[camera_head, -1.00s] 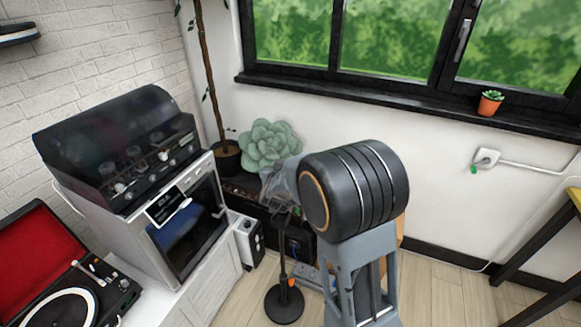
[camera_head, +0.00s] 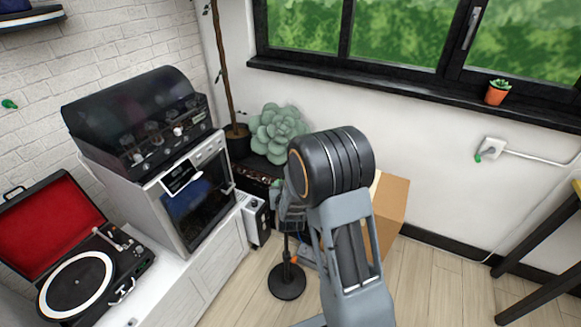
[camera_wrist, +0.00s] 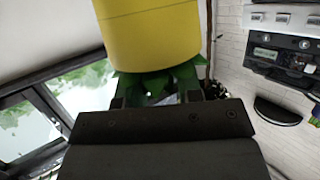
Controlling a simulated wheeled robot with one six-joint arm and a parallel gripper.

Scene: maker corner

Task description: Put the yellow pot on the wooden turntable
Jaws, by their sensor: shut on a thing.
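The yellow pot (camera_wrist: 150,32) with green leaves (camera_wrist: 160,78) fills the top middle of the wrist view and looks upside down there. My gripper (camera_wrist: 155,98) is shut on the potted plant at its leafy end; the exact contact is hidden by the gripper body. In the head view my arm hides the gripper and pot. A record player (camera_head: 82,285) in a black case with a red-lined lid stands at the left. I see no turntable that is clearly wooden.
A white oven (camera_head: 190,205) and black-hooded machine (camera_head: 140,120) stand behind the record player on a white cabinet (camera_head: 215,262). A round-based stand (camera_head: 287,282) and cardboard box (camera_head: 391,205) are near my arm. Floor at right is clear; a dark-legged table edges in.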

